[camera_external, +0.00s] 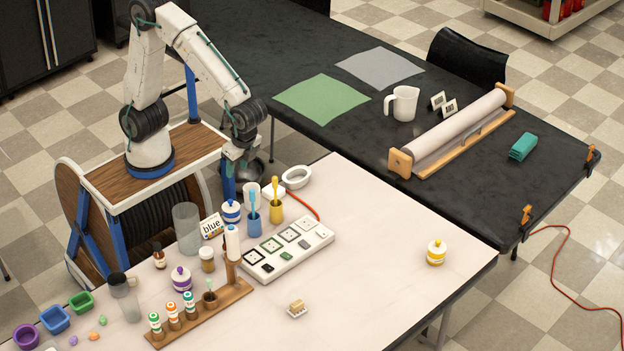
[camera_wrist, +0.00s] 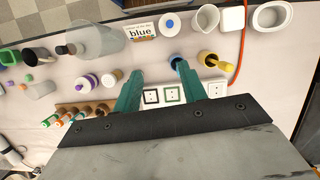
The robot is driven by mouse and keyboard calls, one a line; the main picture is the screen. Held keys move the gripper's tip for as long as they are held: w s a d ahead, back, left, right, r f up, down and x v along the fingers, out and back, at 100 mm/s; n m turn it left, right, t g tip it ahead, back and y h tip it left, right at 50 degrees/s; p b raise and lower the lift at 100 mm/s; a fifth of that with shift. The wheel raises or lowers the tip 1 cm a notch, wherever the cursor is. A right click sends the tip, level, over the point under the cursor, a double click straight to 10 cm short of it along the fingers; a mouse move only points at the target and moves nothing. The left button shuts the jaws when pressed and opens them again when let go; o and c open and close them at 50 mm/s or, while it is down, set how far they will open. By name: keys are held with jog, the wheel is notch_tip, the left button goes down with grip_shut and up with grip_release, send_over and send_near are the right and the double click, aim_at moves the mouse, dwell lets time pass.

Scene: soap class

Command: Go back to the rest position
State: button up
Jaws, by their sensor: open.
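My gripper (camera_external: 238,160) hangs at the end of my arm, above the back left part of the white table (camera_external: 375,250). In the wrist view its two teal fingers (camera_wrist: 158,70) stand apart with nothing between them. The fingers point toward the row of containers at the table's back edge. A "blue" sign (camera_external: 212,226) and a blue cup with a brush (camera_external: 254,222) stand near it; how far below the fingertips they are, I cannot tell exactly.
A white socket strip (camera_external: 290,250), wooden rack with bottles (camera_external: 190,322), glass cylinder (camera_external: 187,228) and yellow cup (camera_external: 276,208) crowd the table's left half. A yellow-banded jar (camera_external: 436,252) stands right. The dark table (camera_external: 340,50) behind holds a roll (camera_external: 460,130). The white table's right half is mostly clear.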

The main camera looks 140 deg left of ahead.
jog(key=s+d+r+t, duration=0.2)
jog(key=s+d+r, duration=0.1)
jog(key=s, duration=0.8)
jog(key=s+d+r+m+t, duration=0.1)
jog(key=s+r, duration=0.4)
jog(key=s, duration=0.6)
jog(key=d+t, duration=0.1)
jog(key=d, duration=0.1)
jog(key=shift+d+r+t, duration=0.3)
jog(key=shift+d+t, duration=0.1)
jog(key=shift+s, duration=0.1)
dwell(0.9)
